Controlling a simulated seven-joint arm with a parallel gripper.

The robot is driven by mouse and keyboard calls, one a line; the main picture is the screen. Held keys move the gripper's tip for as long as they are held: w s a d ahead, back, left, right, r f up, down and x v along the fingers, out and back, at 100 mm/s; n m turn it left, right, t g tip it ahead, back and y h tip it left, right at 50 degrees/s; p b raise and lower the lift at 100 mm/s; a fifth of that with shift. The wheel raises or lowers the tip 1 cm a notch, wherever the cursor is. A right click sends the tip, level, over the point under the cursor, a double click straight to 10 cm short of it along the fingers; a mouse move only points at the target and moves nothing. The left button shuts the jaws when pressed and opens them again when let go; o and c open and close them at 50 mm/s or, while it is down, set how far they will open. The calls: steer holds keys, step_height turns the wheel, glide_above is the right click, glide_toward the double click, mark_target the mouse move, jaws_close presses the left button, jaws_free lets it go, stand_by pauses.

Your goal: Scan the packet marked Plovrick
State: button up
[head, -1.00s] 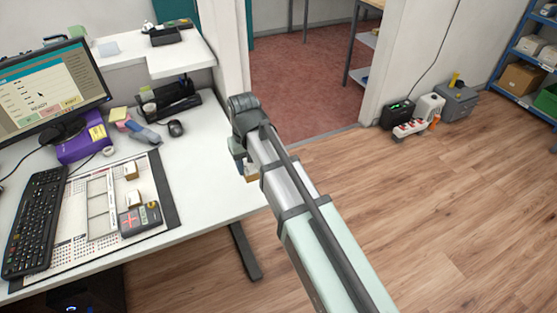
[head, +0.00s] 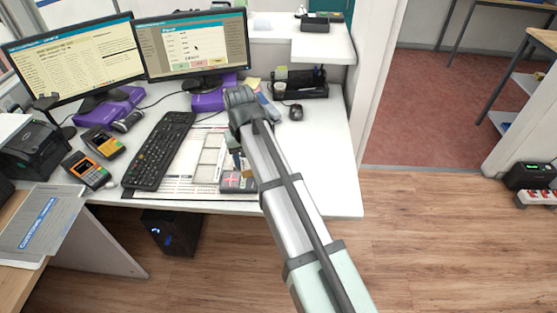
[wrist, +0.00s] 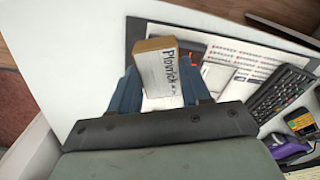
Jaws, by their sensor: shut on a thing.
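My gripper (wrist: 160,92) is shut on a small brown-edged packet (wrist: 165,70) with a white face. The handwriting on that face reads Plovrick and is turned toward the wrist camera. In the head view my gripper (head: 238,160) hangs over the desk, with its fingers and the packet mostly hidden by my arm. A dark, flat device with a red cross on top (head: 238,182), perhaps the scanner, lies close below it at the mat's front right. In the wrist view it is largely hidden behind the packet.
The printed mat (head: 165,186) lies beside the keyboard (head: 160,148). The right monitor (head: 195,45) shows a Parcel form. A mouse (head: 296,112) and a black organiser (head: 300,84) stand behind right. Card terminals (head: 88,170) are at the left. The desk's right part is clear.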

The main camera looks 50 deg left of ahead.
steer(key=s+a+r+m, duration=0.1)
steer(key=a+m, duration=0.3)
steer(key=a, duration=0.5)
steer(key=shift+s, duration=0.35)
steer(key=shift+f, duration=4.3)
step_height(320, 180, up, 9)
